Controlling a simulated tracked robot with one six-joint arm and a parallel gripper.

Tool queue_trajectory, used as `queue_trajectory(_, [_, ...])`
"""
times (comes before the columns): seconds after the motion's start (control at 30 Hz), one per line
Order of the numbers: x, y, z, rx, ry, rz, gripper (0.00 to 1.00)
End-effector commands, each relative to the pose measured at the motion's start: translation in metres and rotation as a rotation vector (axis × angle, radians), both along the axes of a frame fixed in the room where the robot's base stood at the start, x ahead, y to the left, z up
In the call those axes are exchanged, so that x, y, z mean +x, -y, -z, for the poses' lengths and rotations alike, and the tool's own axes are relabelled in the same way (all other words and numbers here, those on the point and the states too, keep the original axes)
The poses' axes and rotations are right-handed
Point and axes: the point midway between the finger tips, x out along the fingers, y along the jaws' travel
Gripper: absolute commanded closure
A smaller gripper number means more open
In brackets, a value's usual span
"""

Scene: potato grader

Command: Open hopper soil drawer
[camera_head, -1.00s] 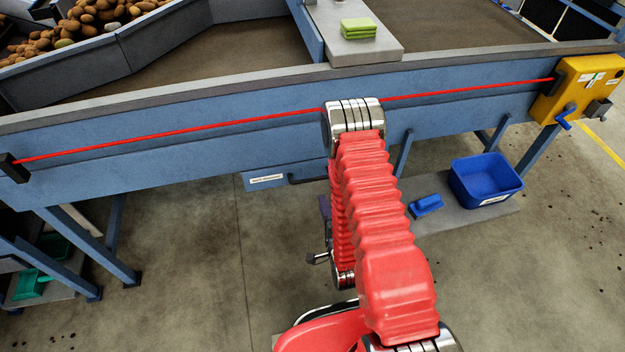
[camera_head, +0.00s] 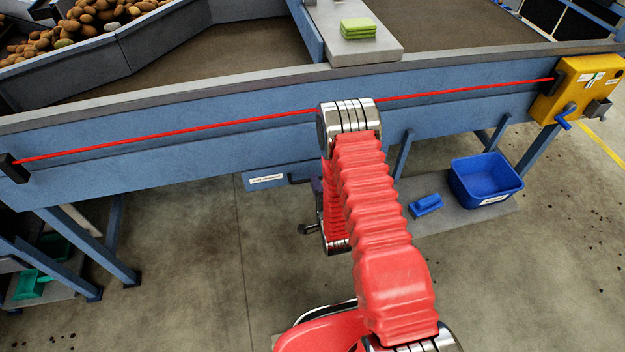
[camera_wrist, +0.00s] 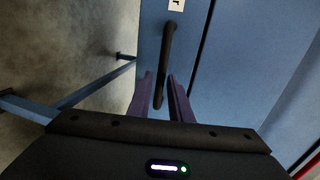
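The soil drawer (camera_head: 262,182) is a blue front with a white label, below the hopper's long blue side beam in the head view. It looks shut. Its dark bar handle (camera_wrist: 172,50) fills the upper middle of the wrist view. In the head view my arm hides part of the handle. My gripper (camera_wrist: 161,77) has two purple fingers, spread apart, with the near end of the handle appearing between them. The fingers do not look closed on it; whether either touches it I cannot tell. In the head view my gripper is mostly hidden behind my red arm.
A red cord (camera_head: 220,124) runs along the beam above the drawer to a yellow box (camera_head: 577,88). A blue tub (camera_head: 486,180) and a blue brush-like item (camera_head: 426,205) are on a low shelf at right. Blue legs (camera_head: 90,245) stand at left. Floor before the drawer is clear.

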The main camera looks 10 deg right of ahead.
Motion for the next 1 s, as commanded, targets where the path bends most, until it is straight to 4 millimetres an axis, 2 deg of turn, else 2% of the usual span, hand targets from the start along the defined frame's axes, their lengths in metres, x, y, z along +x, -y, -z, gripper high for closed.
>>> queue_trajectory(0.2, [0.024,0.0,0.005,0.0,0.001,0.0,0.81])
queue_trajectory(0.57, [0.029,0.0,0.006,0.0,0.0,0.0,0.81])
queue_trajectory(0.83, [0.029,0.0,0.006,0.0,-0.001,-0.001,0.99])
queue_trajectory(1.0, [0.028,0.0,0.007,0.0,-0.002,0.0,1.0])
